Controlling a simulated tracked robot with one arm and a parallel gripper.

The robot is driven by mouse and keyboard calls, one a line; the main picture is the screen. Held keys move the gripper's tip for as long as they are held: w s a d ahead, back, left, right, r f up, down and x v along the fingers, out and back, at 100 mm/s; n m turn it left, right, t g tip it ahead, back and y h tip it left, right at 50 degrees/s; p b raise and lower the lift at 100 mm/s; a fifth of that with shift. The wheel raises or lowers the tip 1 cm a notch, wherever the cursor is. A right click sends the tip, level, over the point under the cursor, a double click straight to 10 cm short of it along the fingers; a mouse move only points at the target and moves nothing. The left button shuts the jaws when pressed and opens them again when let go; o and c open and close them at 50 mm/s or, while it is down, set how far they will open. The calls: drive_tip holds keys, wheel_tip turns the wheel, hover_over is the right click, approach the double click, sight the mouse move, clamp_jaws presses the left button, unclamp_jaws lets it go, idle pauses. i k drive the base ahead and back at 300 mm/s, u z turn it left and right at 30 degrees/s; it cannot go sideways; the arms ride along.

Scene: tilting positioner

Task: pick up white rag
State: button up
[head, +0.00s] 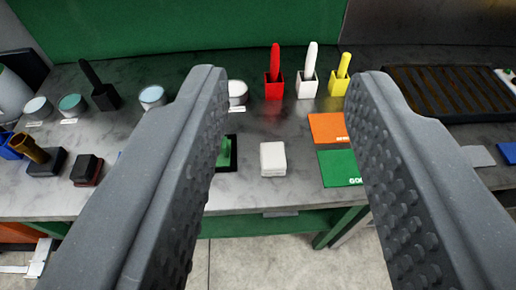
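My gripper (285,85) is open, with its two grey, studded fingers reaching into the head view from the lower left and lower right. Nothing is between the fingers up close. A small white block-like item (273,159) lies on the grey bench beyond them, seen in the gap between the fingers. It may be the white rag, but I cannot tell its material. My gripper is apart from it. The left finger hides part of the bench.
On the grey bench (260,198) stand red (274,86), white (307,85) and yellow (340,85) holders with markers. Orange (328,128) and green (339,168) cards lie right of the white item. A green-topped pad (224,152) is left of it. A dark slatted tray (450,92) is at right.

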sight(273, 156)
drive_tip(key=u, duration=0.05)
drive_tip(key=k, duration=0.65)
drive_tip(key=u, duration=0.55)
drive_tip(key=i, duration=1.35)
drive_tip(key=z, duration=0.4)
